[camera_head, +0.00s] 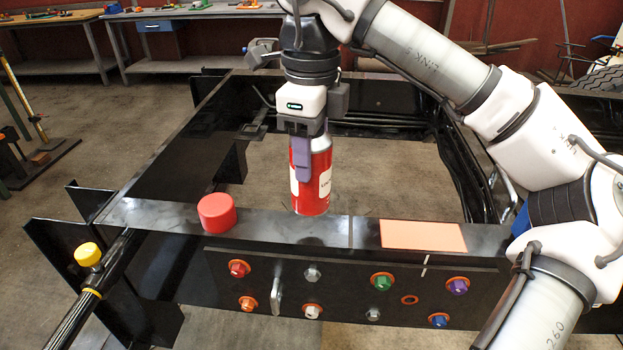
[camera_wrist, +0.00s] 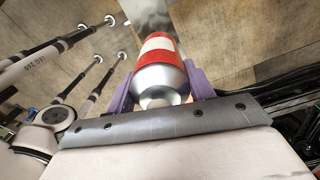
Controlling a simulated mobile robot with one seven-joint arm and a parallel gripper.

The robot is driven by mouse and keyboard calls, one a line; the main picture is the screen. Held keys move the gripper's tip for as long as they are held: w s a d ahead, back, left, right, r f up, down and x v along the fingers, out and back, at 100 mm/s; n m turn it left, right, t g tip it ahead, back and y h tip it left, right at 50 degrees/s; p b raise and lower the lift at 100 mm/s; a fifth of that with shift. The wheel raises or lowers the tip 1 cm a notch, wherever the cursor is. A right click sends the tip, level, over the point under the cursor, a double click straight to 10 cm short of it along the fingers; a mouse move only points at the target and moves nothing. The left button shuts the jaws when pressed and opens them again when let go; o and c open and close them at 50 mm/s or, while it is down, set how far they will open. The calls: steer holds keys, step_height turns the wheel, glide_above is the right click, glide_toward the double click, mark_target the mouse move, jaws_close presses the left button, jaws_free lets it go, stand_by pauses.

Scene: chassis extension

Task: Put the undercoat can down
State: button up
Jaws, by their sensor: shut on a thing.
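The undercoat can (camera_head: 315,182) is a red spray can with a white label and a silver top, held upright. My gripper (camera_head: 302,160) points down and is shut on its upper part with purple fingers. The can's base appears at or just above the black frame's top rail (camera_head: 270,226); I cannot tell whether it touches. In the wrist view, the can (camera_wrist: 160,58) lies between the two purple fingers (camera_wrist: 158,88), with its silver shoulder nearest the camera.
A red cap (camera_head: 216,213) sits on the rail to the left. A flat orange patch (camera_head: 423,236) lies on the rail to the right. Coloured bolts (camera_head: 382,282) line the front plate below. Yellow-capped fitting (camera_head: 88,254) stands at the left. Workbenches (camera_head: 200,12) stand far back.

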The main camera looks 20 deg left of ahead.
steer(key=shift+f, duration=2.45)
steer(key=shift+f, duration=0.15)
steer(key=o, duration=1.2)
step_height(320, 180, up, 12)
steer(key=shift+r, duration=0.15)
jaws_close()
